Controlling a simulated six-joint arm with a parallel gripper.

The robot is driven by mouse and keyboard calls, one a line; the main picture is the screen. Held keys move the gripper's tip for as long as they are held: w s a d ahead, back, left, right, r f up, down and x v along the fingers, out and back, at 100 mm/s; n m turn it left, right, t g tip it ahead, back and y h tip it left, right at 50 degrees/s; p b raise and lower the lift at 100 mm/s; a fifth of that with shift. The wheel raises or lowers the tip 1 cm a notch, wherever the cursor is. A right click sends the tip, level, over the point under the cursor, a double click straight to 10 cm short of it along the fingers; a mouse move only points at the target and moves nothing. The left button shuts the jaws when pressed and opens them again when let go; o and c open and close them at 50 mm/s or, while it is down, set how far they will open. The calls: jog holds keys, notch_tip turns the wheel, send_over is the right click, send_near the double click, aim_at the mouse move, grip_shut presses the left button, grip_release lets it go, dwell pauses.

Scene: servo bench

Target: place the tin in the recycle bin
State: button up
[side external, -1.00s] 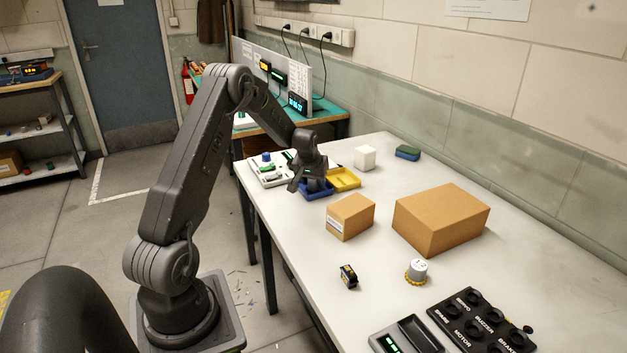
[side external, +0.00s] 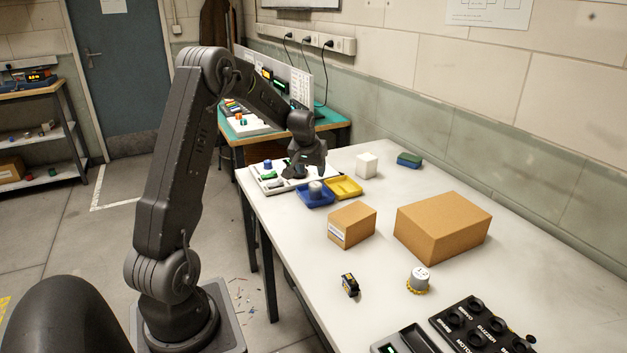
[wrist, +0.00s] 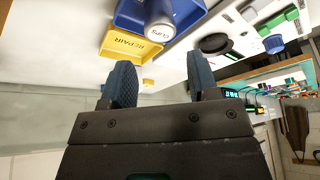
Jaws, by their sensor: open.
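The tin (side external: 316,187) is a grey cylinder with a pale lid marked CLIPS. It stands inside the blue bin (side external: 303,200) on the far part of the bench; the wrist view shows the tin (wrist: 160,32) too. I cannot read a label on the blue bin. The yellow bin (side external: 346,188), marked REPAIR in the wrist view (wrist: 113,46), is beside it and looks empty. My gripper (side external: 305,173) is above and just behind the blue bin, apart from the tin. In the wrist view its fingers (wrist: 162,78) are spread with nothing between them.
A white panel (side external: 268,187) with coloured parts lies behind the bins. A white cube (side external: 367,165) and a green-blue sponge (side external: 409,160) sit farther back. Two cardboard boxes (side external: 350,226) (side external: 443,227), a small dark device (side external: 350,285) and a white-topped knob (side external: 419,280) stand nearer.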

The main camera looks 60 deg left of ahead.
jog(key=s+d+r+m+t+h, duration=0.1)
jog(key=s+d+r+m, duration=0.1)
jog(key=d+r, duration=0.6)
jog(key=s+d+r+m, duration=0.2)
jog(key=d+r, duration=0.3)
jog(key=d, duration=0.8)
jog(key=s+d+m+t+h, duration=0.1)
jog(key=s+d+m, duration=0.4)
jog(key=s+d, duration=1.1)
jog(key=shift+s+r+h, duration=0.25)
jog(key=shift+h, duration=0.35)
